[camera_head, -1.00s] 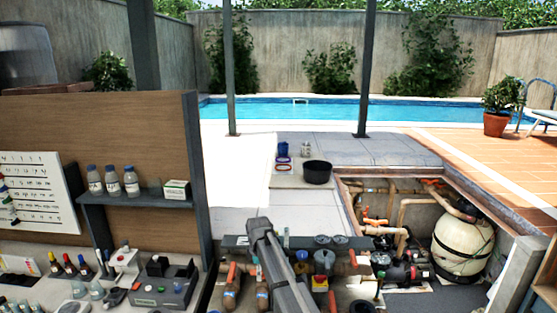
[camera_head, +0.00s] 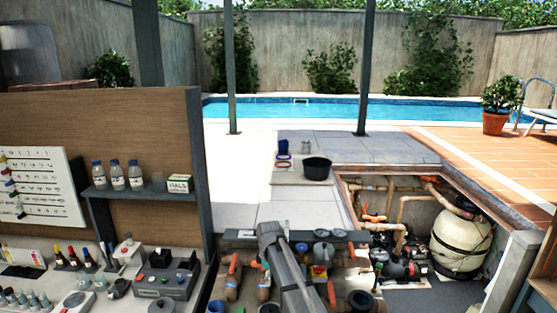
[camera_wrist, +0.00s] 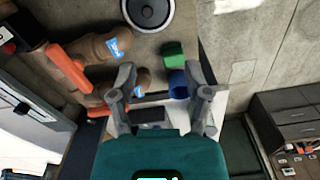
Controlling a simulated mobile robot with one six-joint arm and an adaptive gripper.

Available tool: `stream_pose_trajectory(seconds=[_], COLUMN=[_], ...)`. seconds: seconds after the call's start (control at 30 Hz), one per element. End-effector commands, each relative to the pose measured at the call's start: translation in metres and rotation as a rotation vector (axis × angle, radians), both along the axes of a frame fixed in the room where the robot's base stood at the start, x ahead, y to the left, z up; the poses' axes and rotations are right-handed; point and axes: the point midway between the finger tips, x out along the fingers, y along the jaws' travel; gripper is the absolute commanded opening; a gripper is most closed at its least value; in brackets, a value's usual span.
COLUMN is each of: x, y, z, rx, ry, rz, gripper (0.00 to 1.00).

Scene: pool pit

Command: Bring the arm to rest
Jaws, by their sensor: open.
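My gripper (camera_wrist: 165,84) shows in the wrist view with its two grey fingers spread apart and nothing held between them. Beyond the fingers lie a green block (camera_wrist: 173,54) and a blue round part (camera_wrist: 178,84). Brown pipes (camera_wrist: 92,47) with blue labels and an orange handle (camera_wrist: 68,68) are to the left of the fingers. In the head view a grey link of my arm (camera_head: 285,265) reaches up over the pipework at the bottom middle. I cannot make out my gripper's fingers in the head view.
A workbench with a wooden back panel (camera_head: 120,130) and a shelf of bottles (camera_head: 116,175) stands at left. Valves and pipes (camera_head: 335,270) fill the lower middle. An open pit with a cream filter tank (camera_head: 461,242) is at right. A black bowl (camera_head: 317,168) sits on the paving.

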Motion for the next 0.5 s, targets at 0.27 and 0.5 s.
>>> stream_pose_trajectory(seconds=[0.27,0.5], x=[-0.042,-0.109], y=[-0.047,-0.11], z=[-0.02,-0.047], rx=[0.0,-0.001], ry=[0.0,0.0], rz=[-0.232,-0.597], gripper=[0.63,0.63])
